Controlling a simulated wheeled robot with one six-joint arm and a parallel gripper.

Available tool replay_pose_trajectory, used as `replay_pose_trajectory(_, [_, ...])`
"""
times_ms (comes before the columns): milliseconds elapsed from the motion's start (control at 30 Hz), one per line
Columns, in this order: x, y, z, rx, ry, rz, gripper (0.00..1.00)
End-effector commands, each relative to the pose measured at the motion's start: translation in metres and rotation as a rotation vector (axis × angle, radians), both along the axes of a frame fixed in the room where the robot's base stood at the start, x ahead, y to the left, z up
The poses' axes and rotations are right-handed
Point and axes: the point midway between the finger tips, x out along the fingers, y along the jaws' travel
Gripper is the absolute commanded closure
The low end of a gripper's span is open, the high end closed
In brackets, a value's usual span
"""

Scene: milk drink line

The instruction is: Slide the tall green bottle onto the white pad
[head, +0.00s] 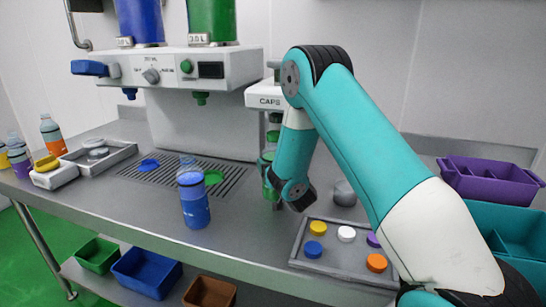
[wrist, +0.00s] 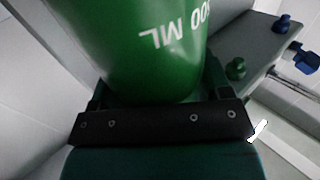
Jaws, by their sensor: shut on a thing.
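My gripper (head: 272,184) is low over the counter under the caps dispenser, largely hidden by my own arm. It is shut on the tall green bottle (wrist: 150,45), which fills the upper middle of the wrist view with white volume lettering reading upside down. In the head view, only a strip of green bottle (head: 266,162) shows beside my wrist, so I cannot tell whether its base touches the counter. I cannot make out the white pad in either view; the area behind my gripper is hidden.
A blue bottle (head: 194,207) stands at the counter's front, left of my gripper. A grey tray (head: 300,262) of coloured caps lies at front right. The drip grille (head: 232,177) carries blue and green discs. The caps dispenser (head: 262,97) hangs above. A purple bin (head: 490,185) sits right.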

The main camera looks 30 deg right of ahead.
Motion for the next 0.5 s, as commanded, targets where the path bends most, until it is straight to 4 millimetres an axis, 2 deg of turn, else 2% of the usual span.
replay_pose_trajectory(67, [0.003, 0.003, 0.003, 0.000, 0.005, 0.010, 0.71])
replay_pose_trajectory(200, [0.007, 0.020, -0.026, 0.009, 0.054, 0.043, 0.71])
replay_pose_trajectory(367, [0.007, 0.031, -0.059, 0.022, 0.109, 0.062, 0.71])
replay_pose_trajectory(400, [0.005, -0.001, -0.011, 0.007, 0.029, 0.012, 0.71])
replay_pose_trajectory(433, [0.006, -0.007, -0.001, 0.001, 0.012, 0.000, 0.71])
replay_pose_trajectory(500, [0.008, -0.012, 0.003, -0.002, 0.004, -0.005, 0.71])
